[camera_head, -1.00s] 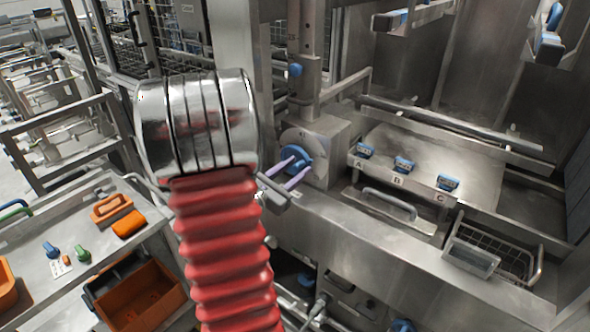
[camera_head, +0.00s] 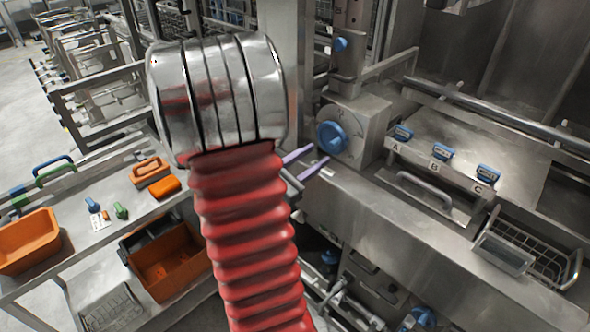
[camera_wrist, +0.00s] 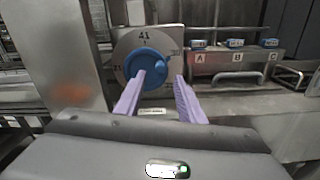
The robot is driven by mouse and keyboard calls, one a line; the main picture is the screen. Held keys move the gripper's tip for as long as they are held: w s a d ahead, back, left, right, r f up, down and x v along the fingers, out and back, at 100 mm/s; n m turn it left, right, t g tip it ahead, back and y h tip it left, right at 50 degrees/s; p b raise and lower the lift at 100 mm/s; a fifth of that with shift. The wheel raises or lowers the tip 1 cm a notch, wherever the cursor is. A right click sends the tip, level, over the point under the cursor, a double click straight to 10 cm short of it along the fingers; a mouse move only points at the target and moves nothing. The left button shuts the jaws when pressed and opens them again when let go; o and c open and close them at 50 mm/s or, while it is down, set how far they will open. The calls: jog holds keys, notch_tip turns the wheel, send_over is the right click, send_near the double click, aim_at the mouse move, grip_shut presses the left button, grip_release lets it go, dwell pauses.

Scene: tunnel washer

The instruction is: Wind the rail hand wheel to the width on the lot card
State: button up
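The blue round hand wheel (camera_head: 332,138) sits on the front of a grey metal housing (camera_head: 372,128) on the washer. In the wrist view the wheel (camera_wrist: 148,66) is in front of a grey dial plate (camera_wrist: 122,47) with dark numbers. The number at the top looks like 41; the others are too small to read surely. My gripper (camera_head: 320,153) is open and empty, its two lilac fingers apart. The fingertips are just in front of the wheel, seemingly clear of it. In the wrist view my gripper (camera_wrist: 160,75) has its left fingertip overlapping the wheel. I cannot make out a lot card.
A wire basket (camera_head: 525,252) is at right. A trolley at left carries orange bins (camera_head: 28,240) and small handles. A steel post stands left of the wheel.

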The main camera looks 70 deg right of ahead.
jog(key=v, duration=0.6)
jog(key=shift+a, duration=0.25)
jog(key=shift+w, duration=0.1)
dwell(0.5)
